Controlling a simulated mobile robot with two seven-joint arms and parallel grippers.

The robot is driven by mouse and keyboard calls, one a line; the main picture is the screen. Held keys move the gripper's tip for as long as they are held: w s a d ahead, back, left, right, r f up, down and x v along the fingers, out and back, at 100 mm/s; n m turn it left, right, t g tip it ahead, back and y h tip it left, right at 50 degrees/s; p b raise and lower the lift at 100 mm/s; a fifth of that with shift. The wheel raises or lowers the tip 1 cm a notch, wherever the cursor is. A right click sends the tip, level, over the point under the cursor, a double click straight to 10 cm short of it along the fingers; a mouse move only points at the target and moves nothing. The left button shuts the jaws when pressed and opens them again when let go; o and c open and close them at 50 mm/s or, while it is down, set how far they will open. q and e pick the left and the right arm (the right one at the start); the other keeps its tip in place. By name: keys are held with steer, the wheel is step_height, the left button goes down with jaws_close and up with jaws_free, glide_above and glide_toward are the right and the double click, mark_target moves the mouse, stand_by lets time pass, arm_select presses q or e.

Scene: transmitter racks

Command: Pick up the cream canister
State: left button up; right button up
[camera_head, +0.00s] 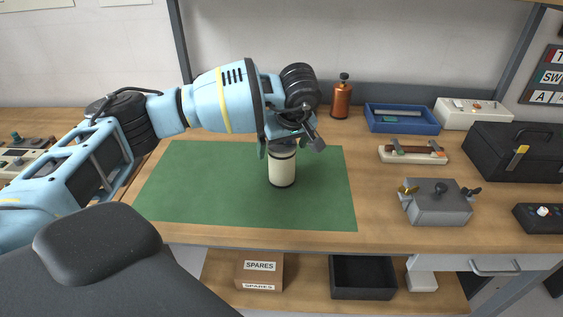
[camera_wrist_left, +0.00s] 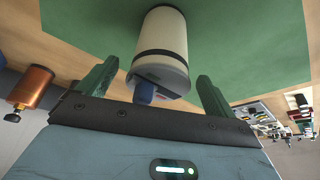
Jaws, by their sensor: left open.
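The cream canister (camera_head: 282,170) stands upright on the green mat (camera_head: 200,190) on the wooden bench. It has a dark band at its base and a dark top partly hidden by my gripper. In the left wrist view the canister (camera_wrist_left: 164,45) shows its grey lid and a blue knob, lying between the two fingers. My left gripper (camera_head: 290,148) is open above the canister, with its fingertips around the canister's top. In the left wrist view the gripper (camera_wrist_left: 155,85) has a finger on each side, with gaps to the canister. My right gripper is not in view.
A copper bottle (camera_head: 340,100) stands behind the mat. To the right are a blue tray (camera_head: 402,126), a grey metal box (camera_head: 440,206) and a black toolbox (camera_head: 512,150). A shelf below holds a spares box (camera_head: 260,276) and a black bin (camera_head: 362,292). The mat is otherwise clear.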

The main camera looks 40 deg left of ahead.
arm_select(q)
steer(key=shift+x, duration=1.2)
steer(key=c, duration=1.3)
